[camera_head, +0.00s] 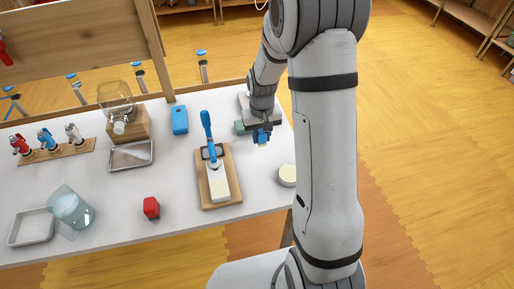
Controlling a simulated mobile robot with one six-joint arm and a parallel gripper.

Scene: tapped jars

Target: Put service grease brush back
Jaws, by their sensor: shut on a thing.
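My gripper (262,133) is over the right part of the white table, near its back right corner. It is shut on a small blue thing with a tan tip (262,144), which looks like the service grease brush. The tip points down; I cannot tell whether it touches the table. My gripper hides most of it. A small green block (240,128) sits just left of my gripper. A round pale tub with a cream top (287,175) stands at the table's right edge, nearer the front.
A blue box (179,120), a metal tray (121,158), a red block (151,207), a glass pitcher (72,208) and red, blue and white taps (46,139) stand to the left.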

